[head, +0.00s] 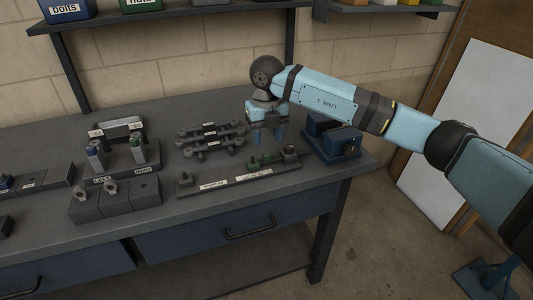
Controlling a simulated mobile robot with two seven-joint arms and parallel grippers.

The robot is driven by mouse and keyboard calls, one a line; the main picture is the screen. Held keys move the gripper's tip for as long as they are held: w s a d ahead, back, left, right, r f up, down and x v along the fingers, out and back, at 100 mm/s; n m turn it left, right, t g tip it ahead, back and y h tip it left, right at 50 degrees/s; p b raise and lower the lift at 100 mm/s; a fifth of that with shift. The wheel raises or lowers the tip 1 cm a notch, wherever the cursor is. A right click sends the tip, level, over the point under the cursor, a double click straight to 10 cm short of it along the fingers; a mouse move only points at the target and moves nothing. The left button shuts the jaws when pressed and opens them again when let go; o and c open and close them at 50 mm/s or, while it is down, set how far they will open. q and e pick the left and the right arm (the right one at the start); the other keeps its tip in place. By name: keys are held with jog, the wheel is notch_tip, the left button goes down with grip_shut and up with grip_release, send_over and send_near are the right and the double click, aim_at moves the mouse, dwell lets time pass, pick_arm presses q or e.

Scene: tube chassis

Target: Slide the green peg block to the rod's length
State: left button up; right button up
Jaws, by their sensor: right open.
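The green peg block (260,160) sits on a long dark base plate (215,187) near the front of the bench, towards its right end. A dark block with a post (291,155) stands on the same plate, right of the green block. Several dark rods (205,139) with rounded ends lie stacked on the bench behind the plate. My right gripper (268,135) points down above and behind the green block. Its fingers are apart and nothing shows between them. My left gripper is out of view.
A blue vise-like fixture (335,142) stands close right of the right gripper. A labelled stand (121,163) with small upright tools and dark blocks (115,200) are at left. A shelf (150,16) with bins hangs above. The bench's back middle is bare.

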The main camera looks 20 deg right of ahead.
aim_at(266, 154)
notch_tip(266, 154, down, 6)
jog(key=shift+r, duration=0.15)
jog(key=shift+a, duration=0.1)
grip_shut()
